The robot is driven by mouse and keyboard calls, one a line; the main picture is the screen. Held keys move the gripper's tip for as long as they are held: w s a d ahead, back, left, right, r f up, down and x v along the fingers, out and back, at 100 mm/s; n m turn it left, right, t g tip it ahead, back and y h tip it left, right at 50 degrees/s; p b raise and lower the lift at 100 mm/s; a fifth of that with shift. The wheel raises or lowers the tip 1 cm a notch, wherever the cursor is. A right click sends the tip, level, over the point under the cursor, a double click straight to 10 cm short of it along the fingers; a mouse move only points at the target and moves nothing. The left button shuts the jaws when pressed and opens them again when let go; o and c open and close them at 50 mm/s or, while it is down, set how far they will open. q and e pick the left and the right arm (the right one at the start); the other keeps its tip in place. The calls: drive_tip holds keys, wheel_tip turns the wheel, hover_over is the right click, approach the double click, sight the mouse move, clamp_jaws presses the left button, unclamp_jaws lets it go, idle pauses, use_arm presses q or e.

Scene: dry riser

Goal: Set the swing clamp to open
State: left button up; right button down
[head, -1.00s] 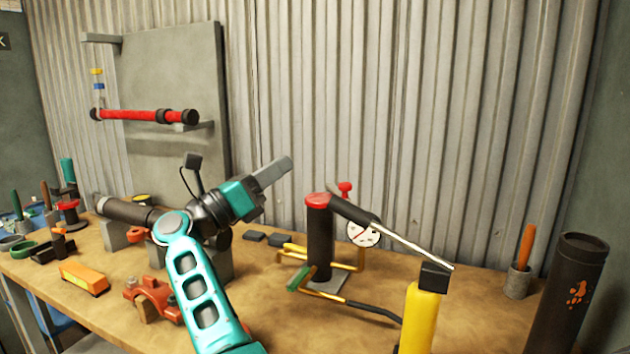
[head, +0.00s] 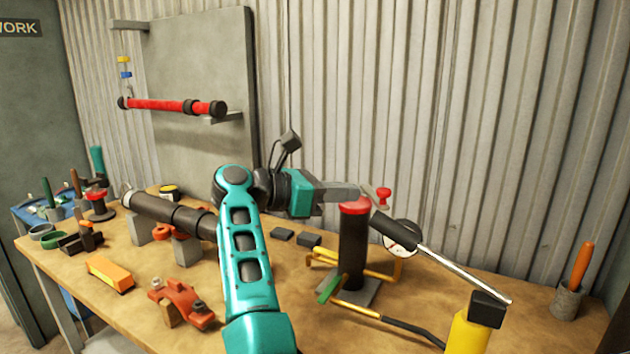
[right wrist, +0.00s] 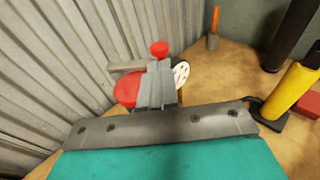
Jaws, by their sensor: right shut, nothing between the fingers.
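No part is plainly marked as the swing clamp. A small red knob (head: 383,194) stands beside the red cap (head: 355,206) of an upright black cylinder (head: 352,248); a grey bar lies by it in the right wrist view. A red-orange clamp-like piece (head: 182,303) lies on the bench at the left. My right gripper (head: 362,192) is shut and empty, pointing right, just above the red cap and close to the knob. In the right wrist view its fingers (right wrist: 157,78) overlap the red cap (right wrist: 126,91), below the knob (right wrist: 159,48); contact cannot be told.
A black-handled metal lever (head: 445,273) slopes right from the cylinder, before a round gauge (head: 402,236). A yellow post (head: 468,334) stands at front right. A dark pipe (head: 165,211) rests on blocks at the left. The corrugated wall (head: 440,90) closes the back.

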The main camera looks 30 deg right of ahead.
sight(378, 193)
drive_tip(key=p+x, duration=0.1)
drive_tip(key=x, duration=0.1)
drive_tip(key=shift+d, duration=0.35)
drive_tip(key=shift+s+d+f+p, duration=0.2)
drive_tip(key=shift+d+f+p, duration=0.1)
drive_tip(key=shift+d, duration=0.35)
drive_tip(key=shift+d, duration=0.1)
